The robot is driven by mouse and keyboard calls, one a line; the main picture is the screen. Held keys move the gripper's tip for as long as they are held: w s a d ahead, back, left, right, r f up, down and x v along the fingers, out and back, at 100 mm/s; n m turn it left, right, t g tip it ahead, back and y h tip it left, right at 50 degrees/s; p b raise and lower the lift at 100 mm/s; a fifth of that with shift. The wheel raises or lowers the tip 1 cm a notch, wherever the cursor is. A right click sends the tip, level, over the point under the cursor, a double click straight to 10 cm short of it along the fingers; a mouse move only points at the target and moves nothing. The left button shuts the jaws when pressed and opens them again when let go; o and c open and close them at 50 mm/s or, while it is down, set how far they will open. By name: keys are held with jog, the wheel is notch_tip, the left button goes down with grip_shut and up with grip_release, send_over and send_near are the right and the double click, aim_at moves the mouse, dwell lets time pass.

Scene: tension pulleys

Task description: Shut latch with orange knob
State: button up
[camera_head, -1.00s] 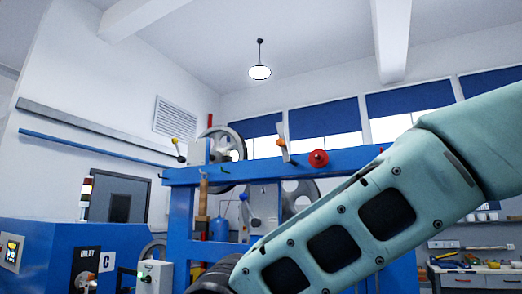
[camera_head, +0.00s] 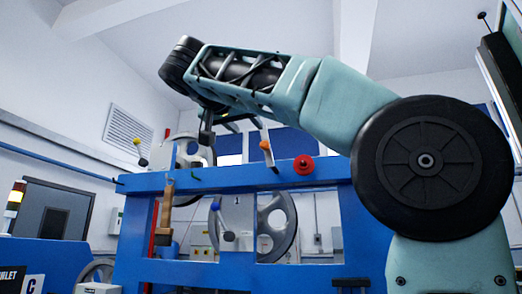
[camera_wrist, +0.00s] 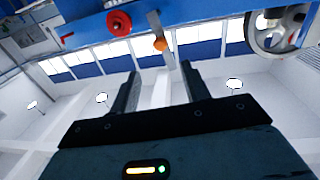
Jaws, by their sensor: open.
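The orange knob (camera_head: 265,145) tops a pale latch lever (camera_head: 270,159) that stands upright, slightly tilted, on the blue frame's top beam. In the wrist view the orange knob (camera_wrist: 160,44) and the latch lever (camera_wrist: 154,20) show beyond the fingertips, roughly between them. My gripper (camera_head: 234,134) hangs from the raised arm above the beam, just left of the knob in the head view. In the wrist view my gripper (camera_wrist: 160,69) has its two dark fingers spread apart with nothing held. The lever's base is small and hard to make out.
The blue beam (camera_head: 225,179) crosses the view. A red knob (camera_head: 303,165) sits right of the latch. A yellow-tipped lever (camera_head: 140,150) stands at left. A wooden-handled tool (camera_head: 166,200) hangs on the frame. Grey pulley wheels (camera_head: 277,225) stand behind it.

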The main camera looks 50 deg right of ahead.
aim_at(264, 144)
jog(key=p+x, duration=0.2)
jog(key=x, duration=1.3)
jog(key=shift+d+p, duration=0.1)
jog(key=shift+p, duration=0.3)
grip_shut()
jog(key=shift+d, duration=0.1)
